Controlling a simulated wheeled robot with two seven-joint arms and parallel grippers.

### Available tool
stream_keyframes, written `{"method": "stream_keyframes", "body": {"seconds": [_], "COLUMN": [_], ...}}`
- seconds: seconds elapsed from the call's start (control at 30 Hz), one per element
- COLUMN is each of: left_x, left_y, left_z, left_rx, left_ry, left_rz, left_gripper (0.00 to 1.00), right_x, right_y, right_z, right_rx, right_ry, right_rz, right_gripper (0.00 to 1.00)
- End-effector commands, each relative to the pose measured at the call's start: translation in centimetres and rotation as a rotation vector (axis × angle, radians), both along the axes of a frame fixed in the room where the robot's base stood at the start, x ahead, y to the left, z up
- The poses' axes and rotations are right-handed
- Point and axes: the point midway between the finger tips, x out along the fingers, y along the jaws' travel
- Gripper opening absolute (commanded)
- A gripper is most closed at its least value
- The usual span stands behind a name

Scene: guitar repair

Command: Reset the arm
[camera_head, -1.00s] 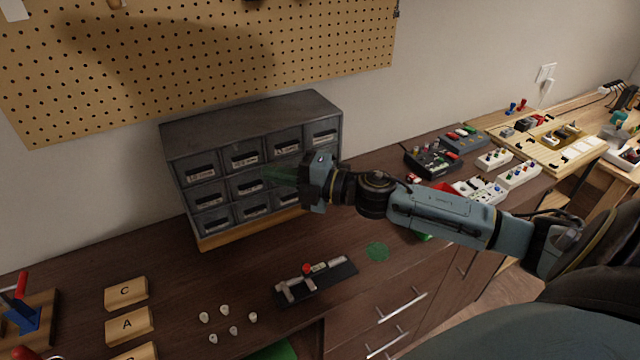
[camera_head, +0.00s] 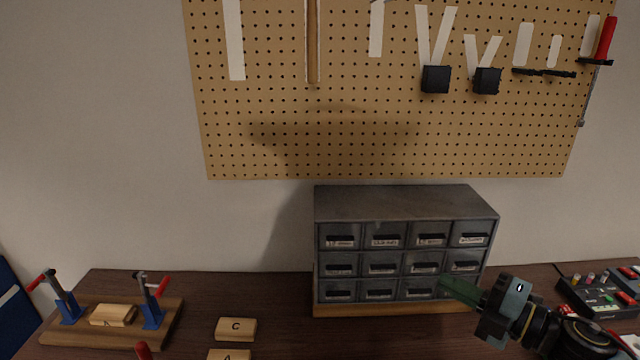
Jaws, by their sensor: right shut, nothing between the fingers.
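My right gripper (camera_head: 461,290) is at the lower right of the head view, its arm coming in from the right edge. Its greenish fingers are shut with nothing between them. They point left, in front of the lower right drawers of the grey drawer cabinet (camera_head: 405,204). I cannot tell whether the fingers touch the cabinet. My left gripper is not in view.
Wooden blocks marked C (camera_head: 236,329) and A (camera_head: 229,354) lie on the dark bench. A wooden board with blue clamps (camera_head: 150,312) stands at left. Electronic boxes (camera_head: 600,296) are at right. A pegboard (camera_head: 400,120) hangs behind.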

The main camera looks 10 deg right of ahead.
Motion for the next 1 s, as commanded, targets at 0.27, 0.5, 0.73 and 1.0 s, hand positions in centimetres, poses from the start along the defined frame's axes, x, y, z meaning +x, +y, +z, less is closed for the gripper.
{"method": "stream_keyframes", "body": {"seconds": [0.27,0.5,0.73,1.0], "left_x": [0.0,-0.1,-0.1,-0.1], "left_y": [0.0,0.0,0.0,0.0], "left_z": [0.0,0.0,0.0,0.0], "left_rx": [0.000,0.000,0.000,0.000], "left_ry": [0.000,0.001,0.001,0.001], "left_rz": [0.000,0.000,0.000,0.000], "left_gripper": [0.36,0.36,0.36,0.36], "right_x": [-0.2,-4.3,-11.5,-18.5], "right_y": [-0.6,-0.8,2.6,7.3], "right_z": [-3.0,-10.0,-16.0,-18.4], "right_rx": [0.273,0.607,0.808,0.885], "right_ry": [0.155,0.511,0.925,1.291], "right_rz": [-0.319,-0.757,-1.075,-1.260], "right_gripper": [0.00,0.00,0.00,0.00]}}
